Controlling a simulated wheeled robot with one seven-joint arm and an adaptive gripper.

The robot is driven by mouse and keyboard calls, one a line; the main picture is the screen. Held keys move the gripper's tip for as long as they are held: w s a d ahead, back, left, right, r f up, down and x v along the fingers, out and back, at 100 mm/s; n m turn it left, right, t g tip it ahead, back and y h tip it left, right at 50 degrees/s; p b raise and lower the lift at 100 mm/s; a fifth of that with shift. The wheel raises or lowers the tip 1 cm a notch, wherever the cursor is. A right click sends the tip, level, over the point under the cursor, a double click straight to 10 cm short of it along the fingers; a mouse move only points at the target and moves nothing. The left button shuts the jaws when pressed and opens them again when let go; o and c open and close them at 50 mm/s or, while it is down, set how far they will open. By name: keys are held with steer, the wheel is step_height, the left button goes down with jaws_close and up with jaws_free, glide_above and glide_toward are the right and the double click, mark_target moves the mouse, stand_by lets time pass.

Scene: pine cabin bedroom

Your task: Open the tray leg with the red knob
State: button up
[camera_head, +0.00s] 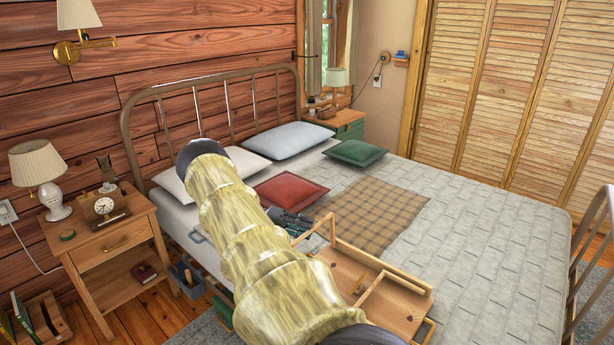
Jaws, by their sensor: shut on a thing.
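The wooden tray (399,308) lies on the bed, with its underside seemingly up; my arm covers its left and near parts. A thin wooden leg frame (325,222) rises at its far left end. Another wooden bar (371,288) crosses the tray nearer its right end, beside a small tan piece (357,284). My dark gripper (305,226) is at the far left end, shut on the tray leg there. The fingertips are small and partly hidden. I cannot make out a red knob.
The bed (490,250) has a plaid blanket (368,214), a red pillow (290,190) and a green pillow (355,152). A nightstand (118,262) with a lamp (38,168) and clock stands left. The right side of the bed is clear.

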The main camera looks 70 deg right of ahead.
steer(key=w, duration=1.1)
steer(key=shift+r, duration=0.3)
steer(key=shift+w+a, duration=0.1)
